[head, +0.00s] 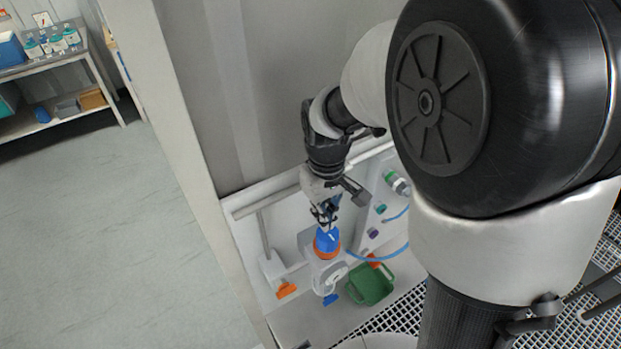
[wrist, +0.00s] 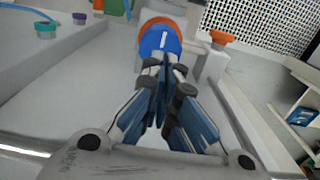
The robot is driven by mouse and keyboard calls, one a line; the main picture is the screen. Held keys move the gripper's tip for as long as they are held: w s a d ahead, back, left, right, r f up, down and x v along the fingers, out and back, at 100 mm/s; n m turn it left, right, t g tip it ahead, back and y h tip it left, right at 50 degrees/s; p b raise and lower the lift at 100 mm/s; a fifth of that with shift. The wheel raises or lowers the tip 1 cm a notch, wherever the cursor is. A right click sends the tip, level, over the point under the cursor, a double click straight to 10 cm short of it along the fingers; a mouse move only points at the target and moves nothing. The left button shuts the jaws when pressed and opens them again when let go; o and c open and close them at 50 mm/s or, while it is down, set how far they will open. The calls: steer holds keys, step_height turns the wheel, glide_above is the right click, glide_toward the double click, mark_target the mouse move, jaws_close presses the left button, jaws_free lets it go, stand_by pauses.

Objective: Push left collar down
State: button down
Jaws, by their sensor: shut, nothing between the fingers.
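A vessel on the bench has a blue cap (head: 326,240) with a white mark and an orange collar (head: 328,253) just around or below it. In the wrist view the blue cap (wrist: 160,43) lies just beyond my fingertips, with the orange collar (wrist: 157,23) behind it. My gripper (head: 325,213) is shut and empty, directly above the cap, pointing down. In the wrist view the closed fingers (wrist: 165,75) overlap the cap's near edge. I cannot tell whether they touch it. Part of the collar is hidden behind the cap.
A green bin (head: 371,285) stands right of the vessel. An orange part (head: 287,290) is at the lower left. A blue hose (head: 380,254) runs to the right. A white panel with coloured fittings (head: 381,208) stands beside the gripper. A grated floor lies at the lower right.

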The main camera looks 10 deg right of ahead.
steer(key=shift+f, duration=0.85)
